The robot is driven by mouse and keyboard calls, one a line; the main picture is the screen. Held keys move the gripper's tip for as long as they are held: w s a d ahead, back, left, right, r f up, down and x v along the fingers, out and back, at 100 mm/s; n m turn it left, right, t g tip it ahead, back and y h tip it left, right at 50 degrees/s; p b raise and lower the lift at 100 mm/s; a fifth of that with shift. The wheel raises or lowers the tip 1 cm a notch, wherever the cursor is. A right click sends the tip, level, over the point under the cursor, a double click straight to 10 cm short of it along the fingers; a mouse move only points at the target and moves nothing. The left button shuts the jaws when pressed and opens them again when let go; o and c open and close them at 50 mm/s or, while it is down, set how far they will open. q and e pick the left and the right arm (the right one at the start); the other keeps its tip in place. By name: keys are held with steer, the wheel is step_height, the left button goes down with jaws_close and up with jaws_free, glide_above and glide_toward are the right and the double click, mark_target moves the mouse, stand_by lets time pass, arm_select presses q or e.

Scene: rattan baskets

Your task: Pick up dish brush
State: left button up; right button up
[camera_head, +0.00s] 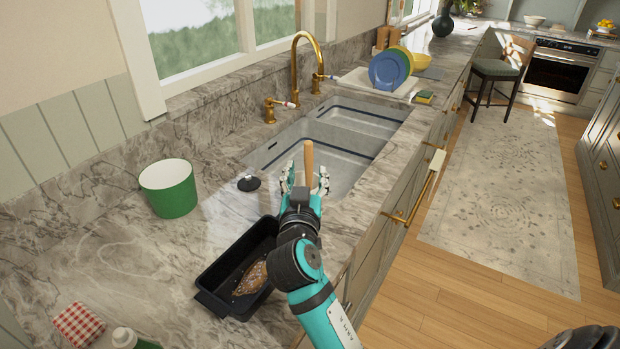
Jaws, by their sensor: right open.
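The upright light-wood handle (308,156) in the middle of the head view looks like the dish brush. Its lower part is hidden behind my gripper, so I cannot see the bristles or what it rests on. My right gripper (306,179) is open, with one finger on each side of the handle. It is over the counter at the near edge of the sink. I cannot tell whether a finger touches the handle. My left gripper is not in view.
The double sink (335,140) with a brass faucet (297,65) lies beyond. A black pan (215,283) holding brown food sits beside my arm. A green pot (170,190), a black stopper (249,183) and a checkered cloth (78,325) are leftward. Dishes (388,70) stand behind.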

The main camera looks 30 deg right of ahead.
steer(key=s+a+f, duration=0.2)
steer(key=s+f, duration=0.1)
steer(key=f, duration=0.1)
steer(key=p, duration=0.5)
glide_toward(308, 162)
steer(key=shift+n+y, duration=0.3)
steer(key=shift+y, duration=0.1)
steer(key=w, duration=0.1)
steer(key=w+d+r, duration=0.1)
steer(key=w+d, duration=0.1)
steer(key=shift+w+d+r, duration=0.25)
steer(key=shift+w+r, duration=0.05)
steer(key=shift+w, duration=0.1)
steer(key=shift+w+d+f, duration=0.1)
steer(key=shift+w+d, duration=0.2)
steer(key=shift+w, duration=0.25)
steer(key=shift+w+d+f+p, duration=0.1)
steer(key=shift+w+d+p, duration=0.2)
steer(key=shift+w, duration=0.15)
steer(key=x, duration=0.1)
steer(key=p+x, duration=0.1)
steer(key=x, duration=0.1)
steer(key=shift+w+f, duration=0.1)
steer(key=shift+f, duration=0.2)
steer(key=shift+w+d+f+p, duration=0.15)
steer(key=shift+w+d+p, duration=0.1)
steer(key=shift+w+p, duration=0.15)
